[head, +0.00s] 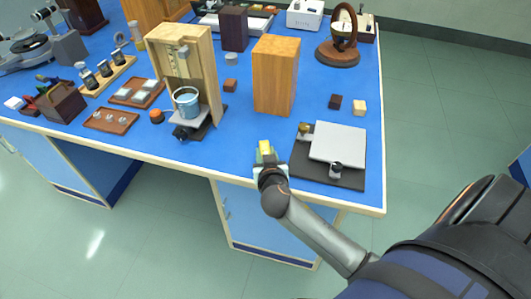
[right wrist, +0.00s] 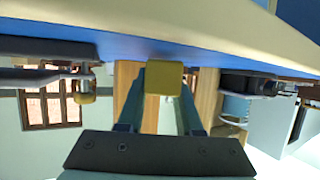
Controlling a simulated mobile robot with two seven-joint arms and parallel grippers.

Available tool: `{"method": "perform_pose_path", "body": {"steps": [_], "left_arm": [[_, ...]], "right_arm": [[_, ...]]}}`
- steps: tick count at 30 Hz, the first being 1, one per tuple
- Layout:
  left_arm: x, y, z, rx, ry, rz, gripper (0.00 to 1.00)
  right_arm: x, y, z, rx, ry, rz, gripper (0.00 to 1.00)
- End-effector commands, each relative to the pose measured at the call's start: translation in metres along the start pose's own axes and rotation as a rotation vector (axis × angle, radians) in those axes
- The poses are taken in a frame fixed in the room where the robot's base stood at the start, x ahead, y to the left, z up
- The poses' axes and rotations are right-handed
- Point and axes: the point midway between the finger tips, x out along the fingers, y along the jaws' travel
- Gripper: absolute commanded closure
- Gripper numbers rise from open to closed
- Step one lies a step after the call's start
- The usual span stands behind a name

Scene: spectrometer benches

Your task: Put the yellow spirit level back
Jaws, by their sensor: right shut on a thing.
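The yellow spirit level (head: 264,147) is a small yellow block between the fingertips of my right gripper (head: 266,158), over the blue bench near its front edge. My right gripper is shut on it. In the right wrist view the level (right wrist: 164,78) shows end-on between the two fingers, with the blue bench surface above it in the picture. I cannot tell whether the level touches the bench. My left gripper is not in view.
A dark base with a pale plate (head: 338,143) lies right of the gripper. A tall wooden block (head: 276,75) stands behind it. A wooden cabinet with a blue bucket (head: 186,101) stands to the left. Small dark (head: 335,101) and pale (head: 359,107) cubes lie behind the plate.

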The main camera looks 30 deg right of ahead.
Motion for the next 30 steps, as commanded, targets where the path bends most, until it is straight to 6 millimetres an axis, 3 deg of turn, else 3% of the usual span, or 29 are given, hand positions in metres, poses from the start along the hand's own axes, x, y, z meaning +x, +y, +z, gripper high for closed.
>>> {"method": "perform_pose_path", "body": {"steps": [14, 15, 22, 30], "left_arm": [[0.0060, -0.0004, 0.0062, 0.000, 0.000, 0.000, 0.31], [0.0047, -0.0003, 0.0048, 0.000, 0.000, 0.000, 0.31], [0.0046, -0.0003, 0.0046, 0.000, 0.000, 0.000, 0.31], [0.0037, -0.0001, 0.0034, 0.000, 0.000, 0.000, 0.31]], "right_arm": [[-0.0003, -0.0008, 0.0100, 0.002, 0.001, 0.001, 1.00], [-0.0009, -0.0007, 0.0084, 0.001, 0.001, 0.002, 0.61], [-0.0010, -0.0008, 0.0084, 0.001, 0.001, 0.001, 0.36], [-0.0015, -0.0008, 0.0069, 0.000, 0.001, 0.001, 0.36]]}}
